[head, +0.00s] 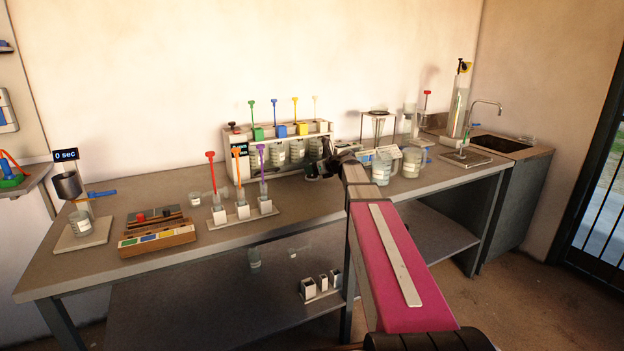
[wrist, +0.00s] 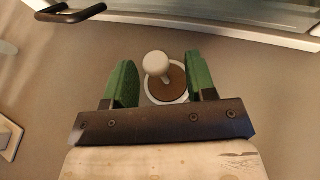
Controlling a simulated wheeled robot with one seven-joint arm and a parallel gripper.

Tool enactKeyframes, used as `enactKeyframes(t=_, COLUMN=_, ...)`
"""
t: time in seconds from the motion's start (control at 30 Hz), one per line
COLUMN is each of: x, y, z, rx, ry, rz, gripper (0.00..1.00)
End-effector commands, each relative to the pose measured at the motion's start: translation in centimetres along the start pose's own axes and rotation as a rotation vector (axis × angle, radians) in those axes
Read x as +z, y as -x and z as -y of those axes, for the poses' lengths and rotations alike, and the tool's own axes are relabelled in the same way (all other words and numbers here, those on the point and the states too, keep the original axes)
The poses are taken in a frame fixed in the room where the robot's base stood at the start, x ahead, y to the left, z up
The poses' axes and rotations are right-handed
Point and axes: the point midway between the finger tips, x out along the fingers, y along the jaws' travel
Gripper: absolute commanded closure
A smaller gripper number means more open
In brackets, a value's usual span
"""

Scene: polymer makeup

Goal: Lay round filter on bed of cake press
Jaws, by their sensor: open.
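My gripper (wrist: 160,63) is open, its two green fingers on either side of a small round piece with a white knob (wrist: 156,64). The knob rises from a brown disc (wrist: 170,84) inside a white ring on the grey bench top. I cannot tell whether the fingers touch it, or whether this piece is the round filter. In the head view my gripper (head: 325,166) is low over the bench, in front of the rack's right end, and my arm hides what lies under it. I cannot make out the cake press or its bed for certain.
A rack of beakers with coloured plungers (head: 283,148) stands behind my gripper. A dark handle (wrist: 70,13) shows in the wrist view. A stand with a funnel (head: 379,127) and beakers are to the right, before a sink (head: 500,143).

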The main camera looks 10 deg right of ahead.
Motion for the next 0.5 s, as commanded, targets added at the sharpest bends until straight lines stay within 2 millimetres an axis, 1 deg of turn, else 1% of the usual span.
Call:
enactKeyframes(t=0.03, x=0.01, y=-0.38, z=0.05, rx=0.000, ry=0.000, rz=0.000, gripper=0.49)
enactKeyframes(t=0.23, x=-0.03, y=-0.36, z=-0.01, rx=-0.001, ry=0.000, rz=0.000, gripper=0.49)
enactKeyframes(t=0.27, x=-0.03, y=-0.36, z=-0.01, rx=-0.001, ry=0.000, rz=0.000, gripper=0.55)
enactKeyframes(t=0.3, x=-0.03, y=-0.36, z=0.00, rx=-0.001, ry=0.000, rz=0.000, gripper=0.68)
enactKeyframes(t=0.37, x=-0.03, y=-0.35, z=0.00, rx=-0.001, ry=0.000, rz=0.000, gripper=0.88)
enactKeyframes(t=0.4, x=-0.03, y=-0.35, z=0.00, rx=0.000, ry=0.000, rz=0.000, gripper=1.00)
enactKeyframes(t=0.5, x=-0.03, y=-0.34, z=0.00, rx=0.000, ry=0.000, rz=0.000, gripper=1.00)
